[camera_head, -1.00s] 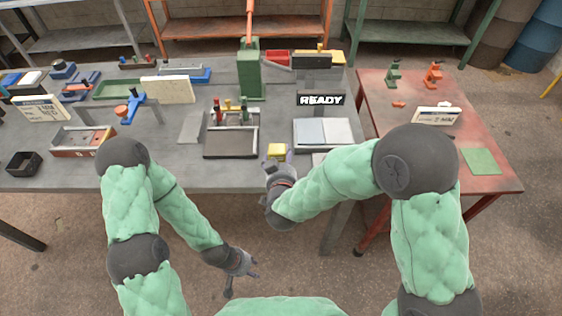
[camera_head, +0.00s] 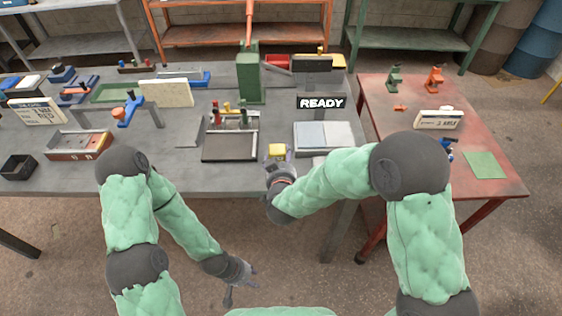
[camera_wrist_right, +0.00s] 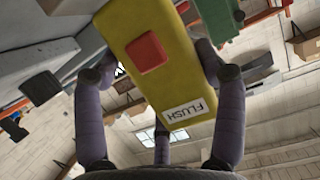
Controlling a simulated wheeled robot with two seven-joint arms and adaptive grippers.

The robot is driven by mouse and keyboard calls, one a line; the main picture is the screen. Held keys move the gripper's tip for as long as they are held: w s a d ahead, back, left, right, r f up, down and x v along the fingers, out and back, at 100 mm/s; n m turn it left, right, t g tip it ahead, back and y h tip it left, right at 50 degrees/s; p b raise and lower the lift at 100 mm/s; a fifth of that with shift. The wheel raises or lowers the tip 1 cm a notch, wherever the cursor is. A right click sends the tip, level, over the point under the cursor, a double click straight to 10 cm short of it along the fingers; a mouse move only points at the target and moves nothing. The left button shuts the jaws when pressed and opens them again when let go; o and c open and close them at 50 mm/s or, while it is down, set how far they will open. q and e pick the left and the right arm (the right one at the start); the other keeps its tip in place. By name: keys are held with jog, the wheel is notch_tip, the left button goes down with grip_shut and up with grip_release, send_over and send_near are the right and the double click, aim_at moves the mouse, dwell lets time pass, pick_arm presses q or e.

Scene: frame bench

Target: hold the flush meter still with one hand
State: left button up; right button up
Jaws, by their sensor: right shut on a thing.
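The flush meter is a yellow box with a red square and a white label reading FLUSH. It fills the middle of the right wrist view (camera_wrist_right: 165,75) and shows small and yellow at the bench's front edge in the head view (camera_head: 277,151). My right gripper (camera_head: 279,165) is shut on it, with fingers on both sides of the box in the right wrist view (camera_wrist_right: 155,72). My left gripper (camera_head: 241,284) hangs low in front of the bench, apart from everything, with its fingers spread and empty.
A grey bench (camera_head: 225,178) carries trays, a green press (camera_head: 249,78) and a READY sign (camera_head: 321,102). Left of the meter is a dark tray (camera_head: 230,147); to its right is a pale two-part panel (camera_head: 323,135). A red table (camera_head: 490,150) stands at right.

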pick_arm(q)
jog(key=shift+f, duration=0.2)
jog(key=shift+f+b, duration=0.2)
jog(key=shift+b, duration=0.1)
dwell(0.6)
dwell(0.4)
